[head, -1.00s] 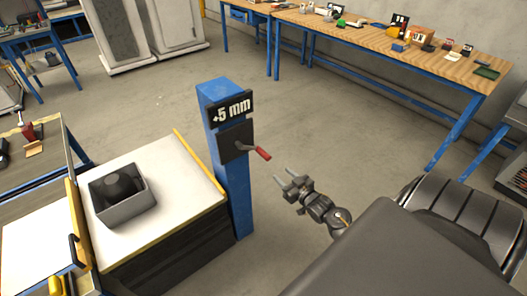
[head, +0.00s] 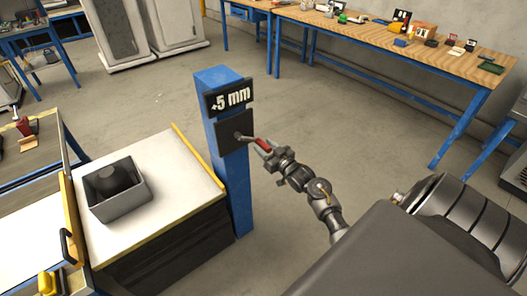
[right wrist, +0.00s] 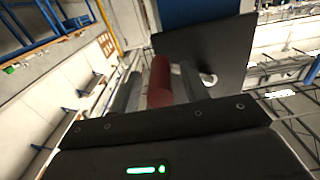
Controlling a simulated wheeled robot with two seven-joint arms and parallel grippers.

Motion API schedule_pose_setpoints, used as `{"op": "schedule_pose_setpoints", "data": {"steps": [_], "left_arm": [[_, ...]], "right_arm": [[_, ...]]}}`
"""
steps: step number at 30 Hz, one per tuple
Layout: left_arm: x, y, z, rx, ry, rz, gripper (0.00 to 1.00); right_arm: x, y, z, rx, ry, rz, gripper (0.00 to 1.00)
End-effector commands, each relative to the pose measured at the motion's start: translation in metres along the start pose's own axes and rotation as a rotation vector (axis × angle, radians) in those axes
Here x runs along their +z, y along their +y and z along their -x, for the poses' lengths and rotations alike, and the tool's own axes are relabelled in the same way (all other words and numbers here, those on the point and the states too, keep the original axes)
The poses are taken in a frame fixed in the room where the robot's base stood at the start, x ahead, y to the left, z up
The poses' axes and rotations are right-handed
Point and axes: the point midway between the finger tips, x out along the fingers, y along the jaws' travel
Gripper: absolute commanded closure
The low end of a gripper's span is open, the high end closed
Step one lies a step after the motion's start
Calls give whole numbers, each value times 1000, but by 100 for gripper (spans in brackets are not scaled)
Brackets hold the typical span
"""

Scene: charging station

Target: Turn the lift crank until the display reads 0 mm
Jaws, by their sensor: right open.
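The blue post (head: 226,165) stands at the centre in the head view. Its display (head: 230,97) reads +5 mm. Below the display is a dark square plate (head: 233,132) with the crank, whose red handle (head: 262,144) points right. My right gripper (head: 262,149) is at the handle with its jaws open. In the right wrist view the red handle (right wrist: 160,82) lies between the two open fingers (right wrist: 158,88); I cannot tell whether either finger touches it. My left gripper is not in view.
A white-topped lift table (head: 150,222) with a grey bin (head: 120,203) holding a dark part stands left of the post. A long wooden bench (head: 385,38) with several small items runs along the back wall.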

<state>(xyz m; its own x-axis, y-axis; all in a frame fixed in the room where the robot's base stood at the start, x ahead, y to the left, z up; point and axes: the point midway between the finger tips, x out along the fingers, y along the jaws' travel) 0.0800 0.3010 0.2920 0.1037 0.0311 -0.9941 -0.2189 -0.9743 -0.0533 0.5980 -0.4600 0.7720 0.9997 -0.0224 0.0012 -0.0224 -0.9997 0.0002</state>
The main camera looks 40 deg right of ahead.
Motion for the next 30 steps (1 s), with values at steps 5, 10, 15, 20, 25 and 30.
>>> {"op": "schedule_pose_setpoints", "data": {"steps": [5,10,15,20,25,30], "left_arm": [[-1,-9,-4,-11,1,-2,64],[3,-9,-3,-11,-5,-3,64],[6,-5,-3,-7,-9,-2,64],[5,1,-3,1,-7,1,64],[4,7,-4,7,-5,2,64],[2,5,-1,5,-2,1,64]], "right_arm": [[0,0,-8,0,-1,0,55],[0,0,-9,0,-2,0,55],[0,0,-9,0,-2,0,68],[0,0,-9,-1,-2,0,89],[0,0,-8,-1,-1,0,100],[0,4,-5,7,-2,-9,100]]}}
